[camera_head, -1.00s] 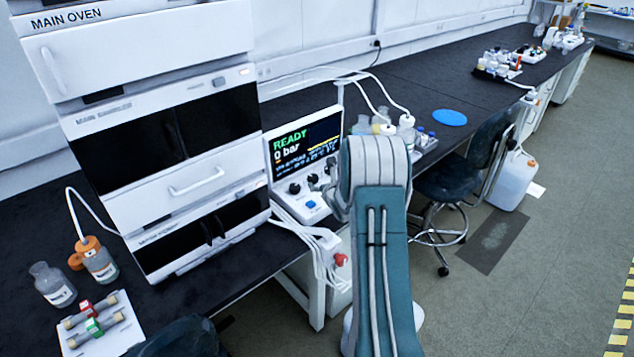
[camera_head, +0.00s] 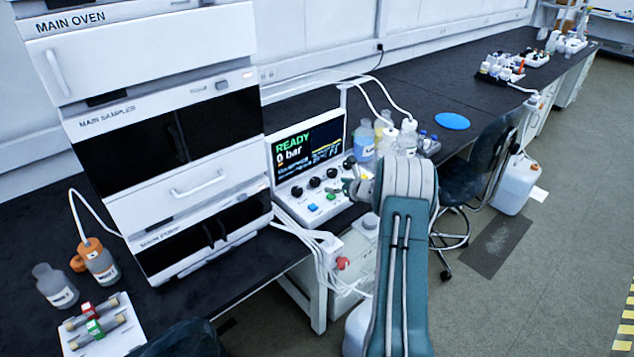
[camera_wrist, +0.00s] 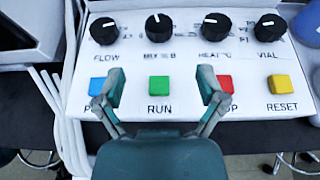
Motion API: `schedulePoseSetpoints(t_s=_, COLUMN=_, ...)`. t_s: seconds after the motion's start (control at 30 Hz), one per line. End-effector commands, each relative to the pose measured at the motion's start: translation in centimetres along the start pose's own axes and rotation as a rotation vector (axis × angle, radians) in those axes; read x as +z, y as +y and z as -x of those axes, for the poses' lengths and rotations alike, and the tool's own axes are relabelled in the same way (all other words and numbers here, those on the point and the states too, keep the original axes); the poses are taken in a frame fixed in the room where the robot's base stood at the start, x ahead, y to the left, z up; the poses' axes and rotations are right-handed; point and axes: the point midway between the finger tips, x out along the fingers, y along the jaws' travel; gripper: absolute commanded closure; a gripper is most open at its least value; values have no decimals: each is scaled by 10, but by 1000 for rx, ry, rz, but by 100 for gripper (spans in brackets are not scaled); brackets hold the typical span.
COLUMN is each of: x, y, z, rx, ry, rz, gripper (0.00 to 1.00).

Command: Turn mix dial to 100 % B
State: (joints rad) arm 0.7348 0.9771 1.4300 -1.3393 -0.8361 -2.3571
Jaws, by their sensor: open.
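The mix dial (camera_wrist: 159,27) is a round black knob labelled MIX % B, second from the left in a row of dials. Its white pointer mark is at the top, pointing away from me and slightly left. It also shows in the head view (camera_head: 314,182) on the white control panel (camera_head: 325,207), below a screen (camera_head: 308,147) reading READY, 0 bar. My gripper (camera_wrist: 162,88) is open and empty. Its two fingers are spread on either side of the green RUN button, nearer to me than the mix dial and apart from it.
Flow (camera_wrist: 104,30), heat (camera_wrist: 216,25) and vial (camera_wrist: 270,27) dials flank the mix dial. Blue, green (camera_wrist: 159,85), red and yellow (camera_wrist: 279,84) buttons lie in front. White tubes (camera_wrist: 50,105) run left. Bottles (camera_head: 384,135) stand behind the panel.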

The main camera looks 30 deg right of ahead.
Motion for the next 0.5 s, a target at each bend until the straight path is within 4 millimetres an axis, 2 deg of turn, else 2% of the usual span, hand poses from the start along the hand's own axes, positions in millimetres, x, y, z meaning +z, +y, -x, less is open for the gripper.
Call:
schedulePoseSetpoints(t_s=0.3, x=0, y=1, z=-56, rx=2, ry=-1, rz=2, gripper=11)
schedulePoseSetpoints(t_s=0.5, x=0, y=1, z=-84, rx=1, ry=-1, rz=1, gripper=11)
